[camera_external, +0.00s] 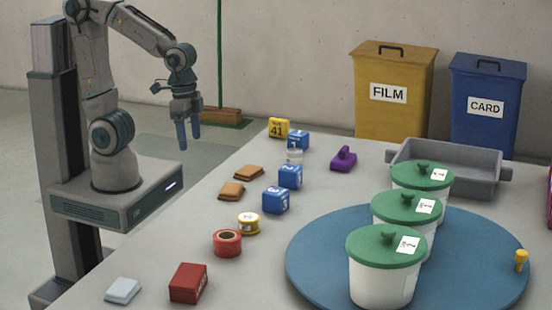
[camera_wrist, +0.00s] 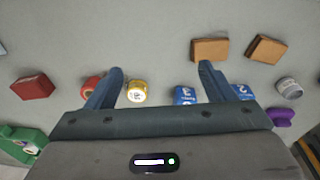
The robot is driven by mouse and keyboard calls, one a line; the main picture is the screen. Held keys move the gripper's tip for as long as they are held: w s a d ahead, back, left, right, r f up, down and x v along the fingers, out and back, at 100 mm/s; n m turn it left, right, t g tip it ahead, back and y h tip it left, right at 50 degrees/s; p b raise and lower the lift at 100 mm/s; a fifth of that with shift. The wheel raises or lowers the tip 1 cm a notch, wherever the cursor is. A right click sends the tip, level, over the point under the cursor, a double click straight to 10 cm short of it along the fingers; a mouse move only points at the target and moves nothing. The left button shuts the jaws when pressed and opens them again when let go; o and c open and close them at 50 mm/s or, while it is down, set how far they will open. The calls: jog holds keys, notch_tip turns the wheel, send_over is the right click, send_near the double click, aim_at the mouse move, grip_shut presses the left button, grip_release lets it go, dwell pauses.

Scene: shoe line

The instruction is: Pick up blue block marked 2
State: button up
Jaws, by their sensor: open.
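The blue block marked 2 (camera_external: 290,177) sits on the grey table, between the blue block marked 3 (camera_external: 276,200) and a third blue block (camera_external: 298,140) farther back. In the wrist view, block 2 (camera_wrist: 243,91) shows just right of the right finger, its lower part hidden by my gripper body. Block 3 (camera_wrist: 184,94) shows between the fingers, near the right one. My gripper (camera_external: 189,147) points down, open and empty, left of the table and above its surface. Its spread fingers also show in the wrist view (camera_wrist: 161,68).
Brown pieces (camera_external: 248,173) lie left of block 2. A purple item (camera_external: 343,159) and white tubs on a blue disc (camera_external: 310,270) are to the right.

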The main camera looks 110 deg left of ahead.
jog(key=w+a+r+n+g+h+p, duration=0.1)
jog(key=w+a+r+n, duration=0.1)
jog(key=w+a+n, duration=0.45)
jog(key=n+h+p, duration=0.2)
jog(key=n+h, duration=0.1)
jog(key=n, duration=0.7)
send_near(291, 168)
jog(key=x, duration=0.4)
jog(key=b+x, duration=0.1)
jog(key=x, duration=0.1)
jog(key=shift+s+a+f, duration=0.25)
jog(key=shift+s+f, duration=0.15)
jog(key=shift+f, duration=0.05)
jog(key=x, duration=0.2)
jog(key=b+x, duration=0.1)
jog(key=x, duration=0.2)
jog(key=shift+w+d+f, duration=0.15)
jog(key=shift+w+d, duration=0.2)
jog(key=shift+d, duration=0.1)
jog(key=c, duration=1.1)
